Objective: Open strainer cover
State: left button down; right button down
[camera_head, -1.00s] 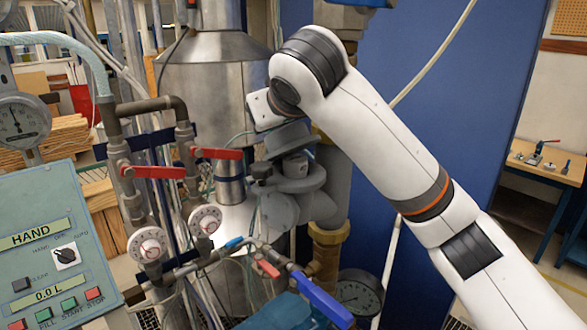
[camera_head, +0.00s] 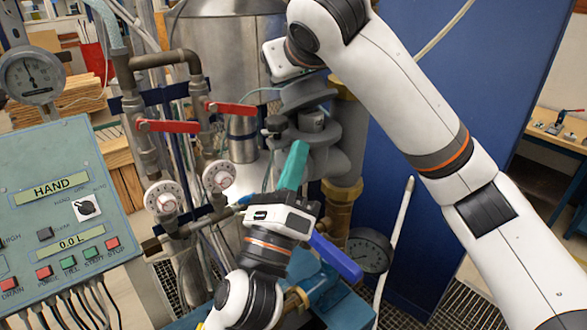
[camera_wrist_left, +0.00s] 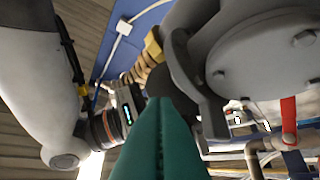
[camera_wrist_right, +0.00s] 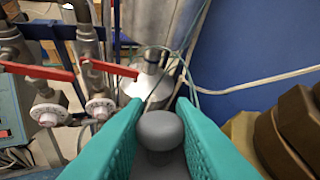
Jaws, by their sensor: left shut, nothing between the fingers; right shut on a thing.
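The strainer (camera_head: 325,160) is a grey flanged body in the middle of the head view. A grey, tilted cover piece (camera_head: 305,95) sits at its top; I cannot tell how far it is raised. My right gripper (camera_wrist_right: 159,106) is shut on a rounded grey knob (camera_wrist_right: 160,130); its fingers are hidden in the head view. My left gripper (camera_head: 298,150) is shut and empty, its teal fingers pointing up just in front of the strainer. In the left wrist view the closed fingers (camera_wrist_left: 158,102) are beside a grey bolted disc (camera_wrist_left: 265,55).
Red-handled valves (camera_head: 165,126) and white dials (camera_head: 162,198) stand left of the strainer. A control panel (camera_head: 30,215) is at the far left. A blue panel (camera_head: 455,90) stands behind my right arm.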

aim_at(309, 141)
pick_arm(q)
jog(key=x, duration=0.6)
jog(key=shift+w+r, duration=0.1)
pick_arm(e)
jog(key=shift+r, duration=0.25)
